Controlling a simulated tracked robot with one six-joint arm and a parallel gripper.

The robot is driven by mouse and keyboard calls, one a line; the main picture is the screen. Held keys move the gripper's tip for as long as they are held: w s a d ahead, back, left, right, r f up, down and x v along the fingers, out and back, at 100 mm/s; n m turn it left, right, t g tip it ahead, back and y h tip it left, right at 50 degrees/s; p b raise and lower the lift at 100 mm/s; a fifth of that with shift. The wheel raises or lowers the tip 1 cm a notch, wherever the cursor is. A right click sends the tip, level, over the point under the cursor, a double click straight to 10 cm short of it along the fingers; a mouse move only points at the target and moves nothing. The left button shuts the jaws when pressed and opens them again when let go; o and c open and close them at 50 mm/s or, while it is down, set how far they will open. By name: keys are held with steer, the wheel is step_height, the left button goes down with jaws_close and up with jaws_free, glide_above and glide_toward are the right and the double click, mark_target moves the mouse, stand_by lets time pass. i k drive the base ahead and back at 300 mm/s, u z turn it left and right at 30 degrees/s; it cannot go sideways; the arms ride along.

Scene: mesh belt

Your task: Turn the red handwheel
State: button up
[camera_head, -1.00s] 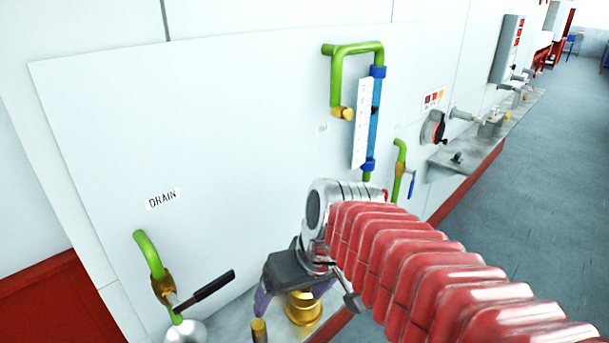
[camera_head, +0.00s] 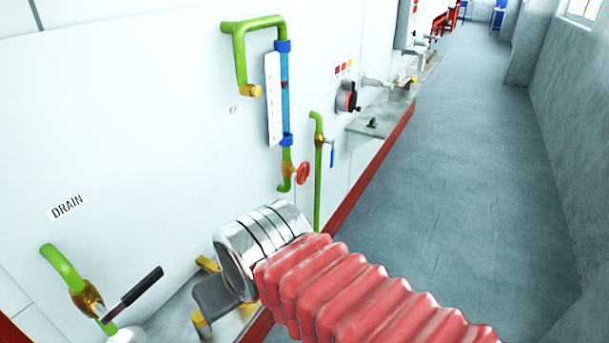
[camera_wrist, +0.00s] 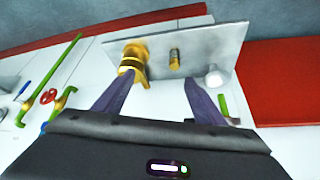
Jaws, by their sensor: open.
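The red handwheel (camera_head: 303,173) is a small wheel on a brass valve at the foot of the green and blue gauge pipe on the white wall. It also shows small at the left of the wrist view (camera_wrist: 48,96). My gripper (camera_wrist: 157,85) is open, its two dark fingers apart with nothing between them. It is well away from the handwheel, low over the metal shelf. In the head view my arm hides the fingers in part.
A brass fitting (camera_wrist: 134,58) and a smaller brass stub (camera_wrist: 174,56) stand on the metal shelf (camera_wrist: 215,45). A drain valve with a black lever (camera_head: 134,286) is at the lower left. A green pipe with a blue lever (camera_head: 332,154) stands right of the handwheel. The floor (camera_head: 450,180) is clear.

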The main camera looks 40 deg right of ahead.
mark_target(302, 171)
steer(key=k, duration=1.3)
steer(key=z, duration=0.3)
steer(key=i, duration=1.65)
steer(key=u, duration=0.3)
